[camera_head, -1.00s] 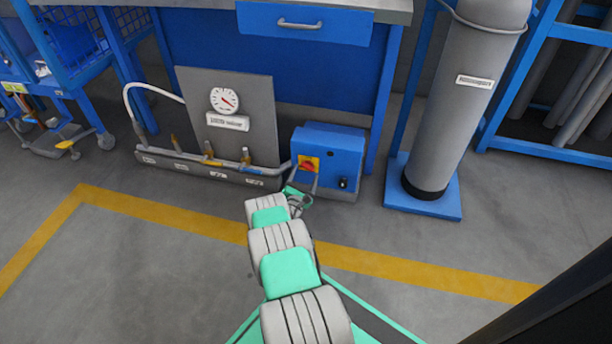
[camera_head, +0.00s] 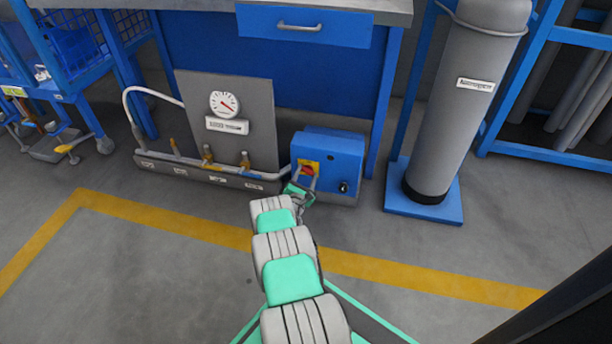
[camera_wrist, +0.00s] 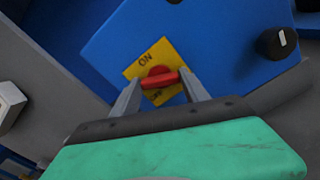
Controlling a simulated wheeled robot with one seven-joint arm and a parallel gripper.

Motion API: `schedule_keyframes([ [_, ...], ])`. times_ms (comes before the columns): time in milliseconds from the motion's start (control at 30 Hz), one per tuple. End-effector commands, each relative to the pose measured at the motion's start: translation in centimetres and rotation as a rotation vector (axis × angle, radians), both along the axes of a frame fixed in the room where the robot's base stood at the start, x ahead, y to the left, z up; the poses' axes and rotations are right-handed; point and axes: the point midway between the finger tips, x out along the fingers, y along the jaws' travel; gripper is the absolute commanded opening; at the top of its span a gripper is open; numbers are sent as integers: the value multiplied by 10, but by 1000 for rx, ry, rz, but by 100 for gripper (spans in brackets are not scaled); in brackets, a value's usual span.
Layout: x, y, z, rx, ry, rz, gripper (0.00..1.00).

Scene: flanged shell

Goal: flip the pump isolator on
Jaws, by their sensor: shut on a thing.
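The pump isolator is a red rotary handle (camera_wrist: 160,77) on a yellow plate (camera_wrist: 166,48), set on the front of a blue box (camera_head: 333,150). The plate reads ON above the handle and OFF below it in the wrist view. The red handle lies crosswise to the line between these words. My gripper (camera_wrist: 160,80) is shut on the red handle, one finger at each end of it. In the head view my gripper partly covers the yellow plate (camera_head: 316,166) and the handle.
A black knob (camera_wrist: 278,42) sits on the same box face, right of the plate. A grey panel with a gauge (camera_head: 225,104) and pipework stands to the left. A grey cylinder (camera_head: 455,110) on a blue base stands to the right. The floor in front is clear.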

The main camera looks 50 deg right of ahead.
Motion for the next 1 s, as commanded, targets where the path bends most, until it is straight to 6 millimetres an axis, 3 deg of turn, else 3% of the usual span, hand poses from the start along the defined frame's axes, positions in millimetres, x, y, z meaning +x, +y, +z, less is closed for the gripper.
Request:
schedule_keyframes([
  [233, -1, 0, -1, 1, 2, -1, 12],
  [633, -1, 0, -1, 30, -64, -1, 12],
  [1000, -1, -1, -1, 140, -322, -3, 12],
])
